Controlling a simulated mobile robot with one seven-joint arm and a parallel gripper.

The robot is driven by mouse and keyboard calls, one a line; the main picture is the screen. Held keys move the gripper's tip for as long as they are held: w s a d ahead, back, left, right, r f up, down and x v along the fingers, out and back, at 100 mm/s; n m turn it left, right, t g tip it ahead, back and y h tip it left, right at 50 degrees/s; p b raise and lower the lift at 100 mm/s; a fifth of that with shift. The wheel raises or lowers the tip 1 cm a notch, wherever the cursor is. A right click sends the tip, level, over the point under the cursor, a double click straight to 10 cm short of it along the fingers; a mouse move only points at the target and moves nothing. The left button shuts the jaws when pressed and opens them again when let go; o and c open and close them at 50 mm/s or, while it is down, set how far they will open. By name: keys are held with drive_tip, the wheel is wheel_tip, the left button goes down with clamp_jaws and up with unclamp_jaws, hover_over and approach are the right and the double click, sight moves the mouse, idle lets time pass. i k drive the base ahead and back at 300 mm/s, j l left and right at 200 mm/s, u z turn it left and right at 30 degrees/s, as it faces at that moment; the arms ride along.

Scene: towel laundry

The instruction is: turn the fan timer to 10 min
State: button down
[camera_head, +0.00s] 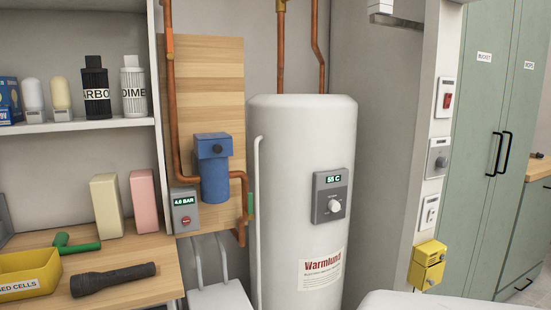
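A grey control box with a round knob (438,158) is on the narrow wall strip at the right, below a red rocker switch. It may be the fan timer, but its markings are too small to read, so I cannot tell its setting. Another knob, the dial (334,205) on the white water heater, sits under a display reading 55 C. My gripper is not in view.
The water heater tank (300,130) stands in the middle, with copper pipes above. A red switch (446,98), a white switch plate (429,213) and a yellow box (427,265) share the wall strip. Green cabinets (480,160) stand right; a wooden bench (130,255) is left.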

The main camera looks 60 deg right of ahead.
sight(442, 162)
drive_tip(key=z, duration=2.6)
drive_tip(key=i+l+u, duration=0.15)
drive_tip(key=i+l, duration=0.15)
drive_tip(key=i+l+u, duration=0.1)
drive_tip(key=i+l, duration=0.15)
drive_tip(key=l, duration=0.25)
